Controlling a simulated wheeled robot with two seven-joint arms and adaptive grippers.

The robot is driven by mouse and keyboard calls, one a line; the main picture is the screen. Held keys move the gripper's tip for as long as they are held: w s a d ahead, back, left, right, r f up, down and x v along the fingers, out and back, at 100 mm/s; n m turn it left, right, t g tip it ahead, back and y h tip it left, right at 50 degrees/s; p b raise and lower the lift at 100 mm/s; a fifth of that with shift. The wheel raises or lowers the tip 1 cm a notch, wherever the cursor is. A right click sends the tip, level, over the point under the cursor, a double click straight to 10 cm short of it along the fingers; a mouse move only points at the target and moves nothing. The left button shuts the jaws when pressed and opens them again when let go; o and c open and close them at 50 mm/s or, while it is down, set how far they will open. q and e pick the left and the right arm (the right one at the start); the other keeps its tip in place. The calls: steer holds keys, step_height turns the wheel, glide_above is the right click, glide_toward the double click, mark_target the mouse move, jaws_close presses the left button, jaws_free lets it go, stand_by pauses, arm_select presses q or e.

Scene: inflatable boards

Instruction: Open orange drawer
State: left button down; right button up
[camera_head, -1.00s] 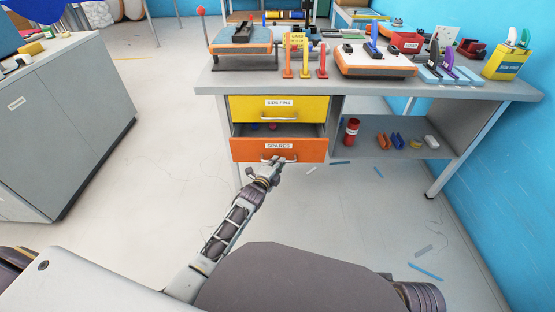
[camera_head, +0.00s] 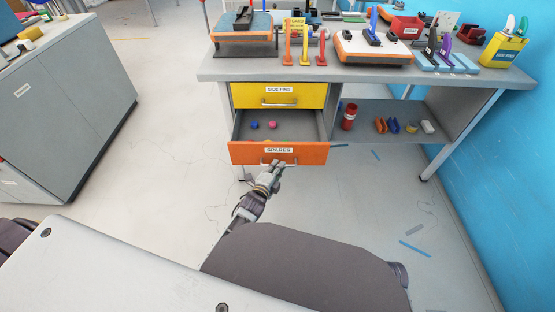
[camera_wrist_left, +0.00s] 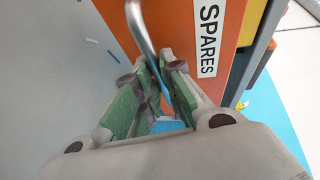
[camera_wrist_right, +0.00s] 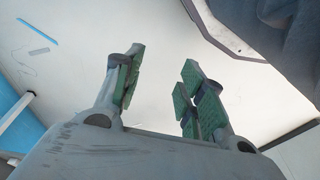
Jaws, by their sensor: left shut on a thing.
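The orange drawer (camera_head: 240,153), labelled SPARES, is pulled out from under the closed yellow drawer (camera_head: 240,93) of the grey workbench. Its inside shows small blue and pink items and part of a yellow one. My left gripper (camera_head: 276,166) is at the drawer front. In the left wrist view its fingers (camera_wrist_left: 160,85) are shut on the metal handle (camera_wrist_left: 140,28), beside the SPARES label (camera_wrist_left: 208,40). My right gripper (camera_wrist_right: 158,85) shows only in its own wrist view, with its fingers apart and nothing between them, above the pale floor.
The workbench top (camera_head: 310,72) carries boards, tools and a yellow holder (camera_head: 502,50). An open shelf (camera_head: 440,137) right of the drawers holds a red can (camera_head: 349,117) and small items. A grey cabinet (camera_head: 70,90) stands at left. Floor before the drawer is mostly clear.

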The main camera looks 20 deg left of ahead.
arm_select(q)
steer(key=shift+s+d+p, duration=0.15)
steer(key=shift+s+d, duration=0.05)
steer(key=shift+s, duration=0.45)
steer(key=shift+s+d+p, duration=0.15)
steer(key=shift+s, duration=0.45)
arm_select(e)
steer(key=shift+s+d+f, duration=0.3)
steer(key=shift+s+f, duration=0.35)
steer(key=shift+s, duration=0.1)
arm_select(q)
steer(key=c, duration=1.5)
jaws_free()
steer(key=shift+v, duration=6)
arm_select(e)
steer(key=shift+w, duration=0.1)
